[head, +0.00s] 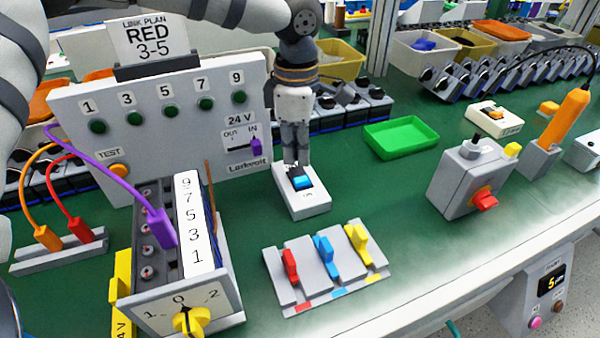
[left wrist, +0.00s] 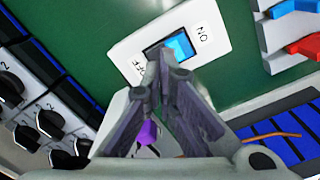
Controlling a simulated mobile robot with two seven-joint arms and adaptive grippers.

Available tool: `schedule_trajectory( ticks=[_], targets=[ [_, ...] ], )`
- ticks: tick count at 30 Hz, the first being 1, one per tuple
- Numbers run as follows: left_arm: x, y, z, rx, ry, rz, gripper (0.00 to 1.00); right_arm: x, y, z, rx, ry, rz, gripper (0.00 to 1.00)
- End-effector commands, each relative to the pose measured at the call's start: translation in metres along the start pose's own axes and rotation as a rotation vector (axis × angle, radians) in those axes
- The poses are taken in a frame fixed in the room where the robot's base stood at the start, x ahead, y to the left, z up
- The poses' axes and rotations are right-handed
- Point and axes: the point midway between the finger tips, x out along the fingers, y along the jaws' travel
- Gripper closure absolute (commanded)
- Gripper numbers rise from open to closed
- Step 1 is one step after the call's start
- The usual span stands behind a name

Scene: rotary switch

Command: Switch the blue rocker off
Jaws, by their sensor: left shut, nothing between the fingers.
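The blue rocker (head: 302,182) sits in a white switch box (head: 312,203) on the green bench top. It also shows in the left wrist view (left wrist: 181,45), with ON printed at one end and OFF at the other. My left gripper (head: 296,166) points down at the far end of the box, the OFF end. In the left wrist view its fingertips (left wrist: 167,72) are shut and empty, over the dark OFF end of the rocker. I cannot tell whether they touch it. The fingers partly hide that end. My right gripper is not in view.
A grey block with red, blue and yellow levers (head: 272,262) lies in front of the box. The Larkvolt panel (head: 170,150) stands to the left, close to my left arm. A green tray (head: 400,138) lies right. Bench between tray and levers is clear.

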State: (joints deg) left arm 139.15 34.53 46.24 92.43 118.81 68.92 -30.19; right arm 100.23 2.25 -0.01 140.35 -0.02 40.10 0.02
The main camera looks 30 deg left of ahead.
Motion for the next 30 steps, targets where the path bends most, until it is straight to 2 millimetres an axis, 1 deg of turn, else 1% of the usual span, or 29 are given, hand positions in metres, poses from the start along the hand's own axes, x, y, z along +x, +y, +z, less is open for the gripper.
schedule_trajectory(
  ticks=[30],
  targets=[
    [0.013,0.000,0.000,0.000,0.001,-0.001,1.00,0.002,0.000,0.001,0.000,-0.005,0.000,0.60]
  ],
)
